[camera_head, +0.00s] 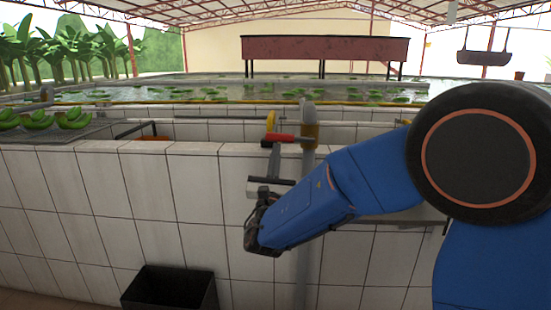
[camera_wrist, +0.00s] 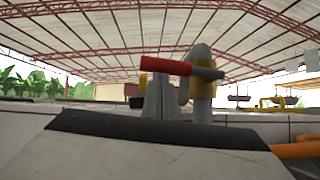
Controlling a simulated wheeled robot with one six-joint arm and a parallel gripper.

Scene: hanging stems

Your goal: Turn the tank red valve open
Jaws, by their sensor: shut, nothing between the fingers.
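The red valve handle (camera_head: 278,138) lies roughly level, sticking out to the left from a yellowish valve body on a grey upright pipe (camera_head: 309,132) at the tank's tiled edge. My gripper (camera_head: 274,155) reaches up from below at the front of the wall, with its fingers together and empty just under the handle. In the wrist view, the red handle (camera_wrist: 165,65) crosses just above the tips of my grey gripper fingers (camera_wrist: 160,82). The valve body (camera_wrist: 204,85) stands to the right. I cannot tell whether the fingers touch the handle.
The white tiled wall (camera_head: 100,200) runs along the front. A black bin (camera_head: 170,287) stands at its foot. Green banana bunches (camera_head: 45,121) lie on the ledge at left. Another yellow handle (camera_head: 270,121) stands behind the red one. Water with floating plants lies beyond.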

